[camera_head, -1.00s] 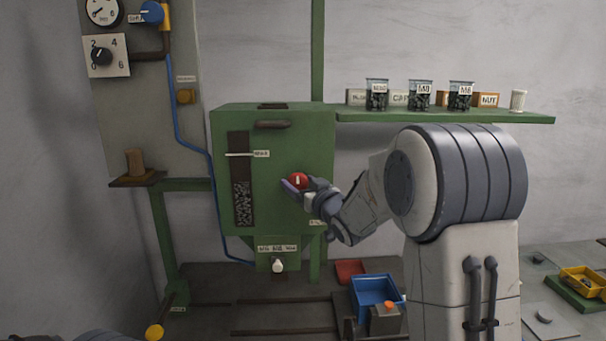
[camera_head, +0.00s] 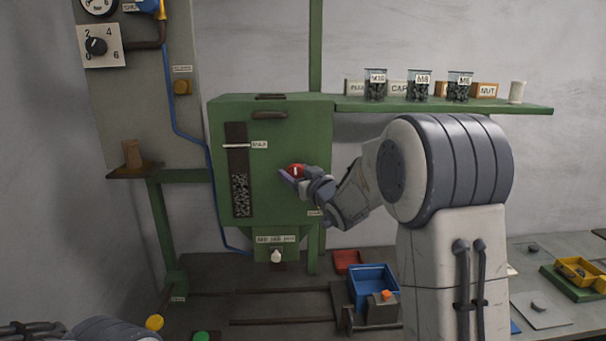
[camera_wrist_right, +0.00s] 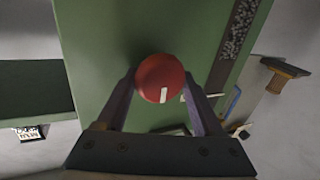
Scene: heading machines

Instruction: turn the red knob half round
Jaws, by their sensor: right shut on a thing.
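The red knob (camera_head: 296,170) is on the front face of the green machine box (camera_head: 290,215), right of its dark level window. It has a white mark. In the right wrist view the round knob (camera_wrist_right: 160,77) sits between the two fingers of my right gripper (camera_wrist_right: 160,92), one finger on each side. My right gripper (camera_head: 293,178) also shows in the head view, shut on the knob and partly covering it. The white mark (camera_wrist_right: 164,93) lies toward the gripper in the wrist view. My left gripper is not in view; only a piece of my left arm shows at the bottom left.
A shelf (camera_head: 440,104) with labelled jars (camera_head: 419,85) is at the right. A white-tipped lever (camera_head: 277,256) is under the box. A blue bin (camera_head: 372,284) and a red tray (camera_head: 347,260) lie on the bench below. A gauge panel (camera_head: 135,100) stands at the left.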

